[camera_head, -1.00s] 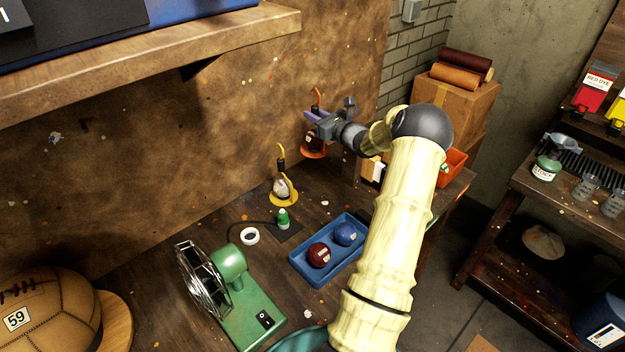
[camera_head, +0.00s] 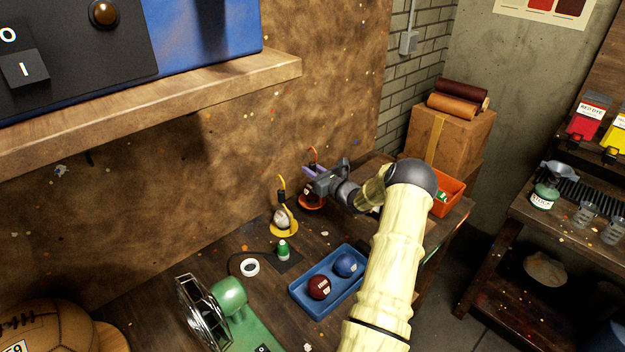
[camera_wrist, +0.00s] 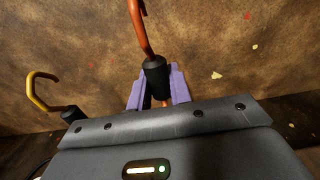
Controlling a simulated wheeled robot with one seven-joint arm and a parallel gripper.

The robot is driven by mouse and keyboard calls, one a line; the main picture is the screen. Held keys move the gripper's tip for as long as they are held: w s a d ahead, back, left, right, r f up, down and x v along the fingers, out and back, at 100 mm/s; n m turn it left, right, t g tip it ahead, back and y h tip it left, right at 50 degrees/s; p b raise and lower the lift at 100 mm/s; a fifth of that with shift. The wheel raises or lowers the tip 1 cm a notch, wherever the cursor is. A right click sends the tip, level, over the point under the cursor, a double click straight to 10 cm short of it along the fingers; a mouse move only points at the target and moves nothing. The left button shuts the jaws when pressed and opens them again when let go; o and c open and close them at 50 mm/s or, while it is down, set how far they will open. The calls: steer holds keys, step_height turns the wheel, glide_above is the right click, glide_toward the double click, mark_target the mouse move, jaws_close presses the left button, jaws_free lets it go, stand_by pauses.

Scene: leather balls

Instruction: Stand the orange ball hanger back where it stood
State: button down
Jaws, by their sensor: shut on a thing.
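The orange ball hanger (camera_head: 313,154) has an orange hook, a black grip and an orange round base with a dark red ball (camera_head: 309,194) on it. My gripper (camera_head: 313,173) is shut on the hanger's black grip. In the wrist view my purple fingers (camera_wrist: 158,88) close around that grip below the orange hook (camera_wrist: 139,25). The hanger is upright at the back of the bench near the wall. I cannot tell whether its base touches the bench. The yellow ball hanger (camera_head: 284,228) with a pale ball stands to its left, and its hook also shows in the wrist view (camera_wrist: 42,92).
A blue tray (camera_head: 300,306) with a dark red and a blue ball lies in front. An orange bin (camera_head: 452,190) is right. A shelf (camera_head: 200,93) overhangs upper left.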

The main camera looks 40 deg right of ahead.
steer(key=shift+f+p, duration=0.45)
steer(key=shift+f, duration=1.35)
steer(key=shift+f, duration=0.15)
steer(key=c, duration=1.7)
jaws_free()
steer(key=shift+f, duration=0.1)
steer(key=o, duration=0.4)
